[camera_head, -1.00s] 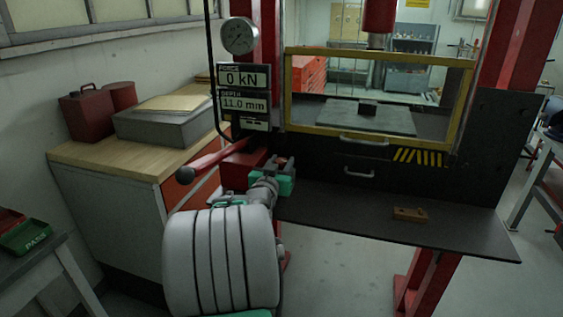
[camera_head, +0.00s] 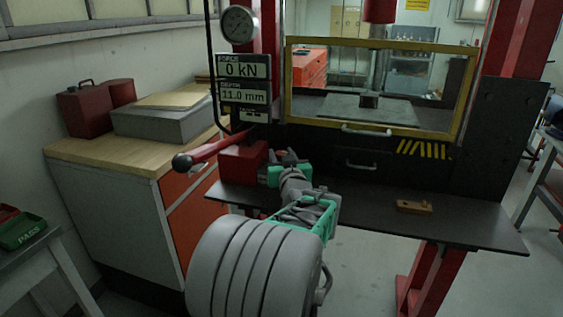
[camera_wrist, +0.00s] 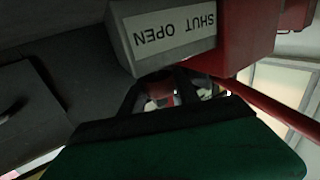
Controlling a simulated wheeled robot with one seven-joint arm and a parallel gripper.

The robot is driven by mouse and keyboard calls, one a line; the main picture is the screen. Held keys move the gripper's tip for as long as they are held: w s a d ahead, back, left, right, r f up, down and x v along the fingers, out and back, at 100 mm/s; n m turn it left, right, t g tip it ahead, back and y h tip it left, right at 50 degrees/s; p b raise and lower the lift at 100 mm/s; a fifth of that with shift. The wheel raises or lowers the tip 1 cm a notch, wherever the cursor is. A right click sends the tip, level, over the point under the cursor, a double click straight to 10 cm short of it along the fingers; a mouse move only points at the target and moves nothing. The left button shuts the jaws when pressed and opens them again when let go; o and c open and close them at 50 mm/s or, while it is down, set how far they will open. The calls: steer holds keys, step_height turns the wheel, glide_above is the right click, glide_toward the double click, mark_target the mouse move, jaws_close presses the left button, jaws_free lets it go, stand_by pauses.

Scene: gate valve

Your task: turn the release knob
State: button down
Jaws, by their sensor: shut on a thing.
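The release knob is mostly hidden behind my gripper (camera_head: 289,158) at the right side of the red pump block (camera_head: 242,163). My gripper is shut on a small part there, apparently the knob. In the wrist view, a pale label reading SHUT OPEN (camera_wrist: 172,35) appears upside down on the block, just above my gripper (camera_wrist: 180,92). A small red and pale part (camera_wrist: 160,94) shows between the dark fingers. How far the knob is turned cannot be told.
A red lever (camera_head: 205,155) slopes left from the block. Displays (camera_head: 243,82) read 0 kN and 11.0 mm. The yellow-framed guard (camera_head: 450,90) stands behind. A small brown block (camera_head: 414,207) lies on the black shelf (camera_head: 470,220), which is otherwise clear at right.

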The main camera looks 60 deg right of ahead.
stand_by(0.3)
steer(key=c, duration=0.9)
jaws_free()
steer(key=b+v, duration=0.1)
steer(key=v, duration=0.7)
steer(key=shift+d, duration=0.1)
steer(key=shift+f, duration=0.1)
